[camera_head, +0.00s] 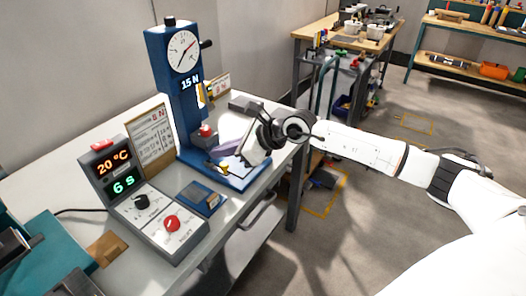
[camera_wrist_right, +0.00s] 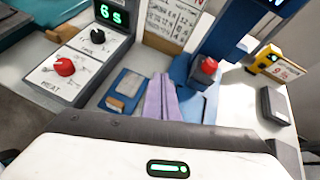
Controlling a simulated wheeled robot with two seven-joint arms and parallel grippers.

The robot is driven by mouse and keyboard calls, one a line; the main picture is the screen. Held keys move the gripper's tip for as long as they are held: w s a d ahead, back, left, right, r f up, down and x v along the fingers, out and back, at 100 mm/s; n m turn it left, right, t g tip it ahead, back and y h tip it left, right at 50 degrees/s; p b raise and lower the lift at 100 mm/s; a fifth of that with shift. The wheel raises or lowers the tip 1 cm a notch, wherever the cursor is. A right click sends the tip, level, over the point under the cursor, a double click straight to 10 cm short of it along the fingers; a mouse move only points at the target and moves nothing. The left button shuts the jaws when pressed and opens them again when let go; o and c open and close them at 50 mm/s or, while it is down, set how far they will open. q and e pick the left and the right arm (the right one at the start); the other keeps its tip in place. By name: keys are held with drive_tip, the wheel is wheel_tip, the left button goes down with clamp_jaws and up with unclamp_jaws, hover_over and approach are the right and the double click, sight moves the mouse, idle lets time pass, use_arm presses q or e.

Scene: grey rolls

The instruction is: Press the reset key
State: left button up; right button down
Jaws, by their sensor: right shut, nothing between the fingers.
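No label reading "reset" is legible. A red button on a grey block (camera_head: 207,131) stands by the blue press (camera_head: 185,115); it also shows in the right wrist view (camera_wrist_right: 208,66). Another red key (camera_head: 103,145) sits atop the display box (camera_head: 112,172), which reads 20 °C and 6 s. My right gripper (camera_head: 222,149) is over the press base, its purple fingers shut and empty, near the red button but apparently apart from it. Its fingers lie side by side in the right wrist view (camera_wrist_right: 161,80). My left gripper is not in view.
The control panel has a black knob (camera_head: 141,201) and a red knob (camera_head: 171,222). A blue pad (camera_head: 200,198) lies in front of the press. A printed board (camera_head: 151,143) stands behind. A teal object (camera_head: 40,235) occupies the table's left end.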

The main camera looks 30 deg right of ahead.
drive_tip(key=w+d+r+h, duration=0.1)
drive_tip(key=d+h, duration=0.2)
drive_tip(key=d, duration=0.4)
drive_tip(key=w+d+r+n+h, duration=0.1)
drive_tip(key=d+h, duration=0.1)
drive_tip(key=d, duration=0.6)
drive_tip(key=shift+d+r+h, duration=0.3)
drive_tip(key=shift+h, duration=0.1)
wheel_tip(320, 180, down, 8)
drive_tip(key=b, duration=0.4)
drive_tip(key=shift+f+b, duration=0.45)
drive_tip(key=shift+b, duration=0.05)
idle(0.6)
drive_tip(key=shift+f+b, duration=0.4)
drive_tip(key=shift+b, duration=0.1)
